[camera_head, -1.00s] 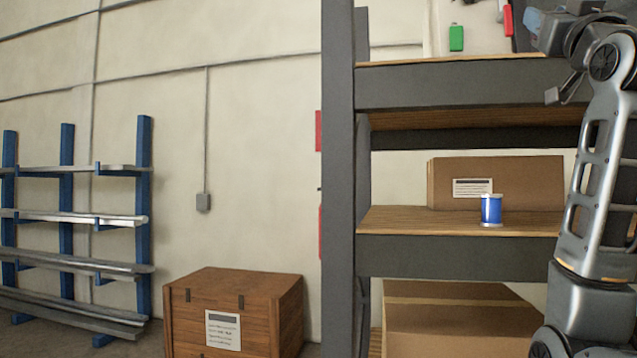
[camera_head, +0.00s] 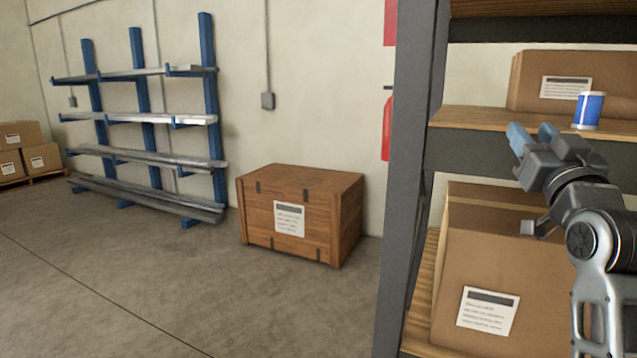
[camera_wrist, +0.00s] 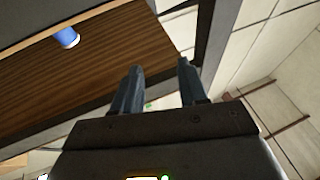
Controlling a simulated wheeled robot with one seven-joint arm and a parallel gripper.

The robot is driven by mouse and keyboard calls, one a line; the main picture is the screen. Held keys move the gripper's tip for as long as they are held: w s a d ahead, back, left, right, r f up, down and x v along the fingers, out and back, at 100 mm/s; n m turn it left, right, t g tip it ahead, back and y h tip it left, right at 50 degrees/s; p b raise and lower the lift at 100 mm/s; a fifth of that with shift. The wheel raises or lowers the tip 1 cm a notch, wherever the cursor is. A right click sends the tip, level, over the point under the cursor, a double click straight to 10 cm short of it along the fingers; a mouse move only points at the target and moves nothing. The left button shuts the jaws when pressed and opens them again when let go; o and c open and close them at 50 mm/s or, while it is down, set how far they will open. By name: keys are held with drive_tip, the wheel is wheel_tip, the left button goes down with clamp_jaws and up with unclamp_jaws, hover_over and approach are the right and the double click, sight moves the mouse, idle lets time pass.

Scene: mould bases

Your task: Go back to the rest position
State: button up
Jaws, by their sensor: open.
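My gripper (camera_head: 532,135) is open and empty, in front of the shelving unit at the right of the head view. Its two fingers also show in the wrist view (camera_wrist: 160,75), apart with nothing between them. My arm reaches in from the right edge of the head view. A blue can with pale rims (camera_head: 588,110) stands upright on the middle shelf, behind and to the right of the gripper. The can also shows at the upper left of the wrist view (camera_wrist: 67,37), apart from the fingers.
The rack's grey upright (camera_head: 408,180) stands left of the gripper. A cardboard box (camera_head: 575,75) sits on the middle shelf (camera_head: 480,121), and a larger box (camera_head: 470,265) below. A wooden crate (camera_head: 335,210) and a blue bar rack (camera_head: 140,120) stand by the wall. The floor (camera_head: 200,290) is clear.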

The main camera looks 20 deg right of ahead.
drive_tip(key=s+a+f+n+g+y, duration=0.15)
drive_tip(key=s+a+f+y, duration=0.25)
drive_tip(key=a+f, duration=0.7)
drive_tip(key=s+a+f+n+t+y, duration=0.1)
drive_tip(key=s+a+f+n+y, duration=0.15)
drive_tip(key=s+a+f, duration=0.75)
drive_tip(key=s+a+f+g+y, duration=0.1)
drive_tip(key=s+a+f+y, duration=0.1)
drive_tip(key=s, duration=0.4)
drive_tip(key=s+a+f+n+g+y, duration=0.1)
drive_tip(key=s+a+f+y, duration=0.1)
drive_tip(key=s+a+f, duration=0.2)
drive_tip(key=s+a+f+n+g+y, duration=0.1)
drive_tip(key=s+a+f+y, duration=0.1)
drive_tip(key=s+f, duration=0.3)
drive_tip(key=s+a, duration=0.1)
drive_tip(key=s, duration=0.3)
drive_tip(key=shift+a+f+g, duration=0.15)
drive_tip(key=shift+a+g, duration=0.15)
drive_tip(key=shift+g, duration=0.05)
drive_tip(key=shift+s+d, duration=0.1)
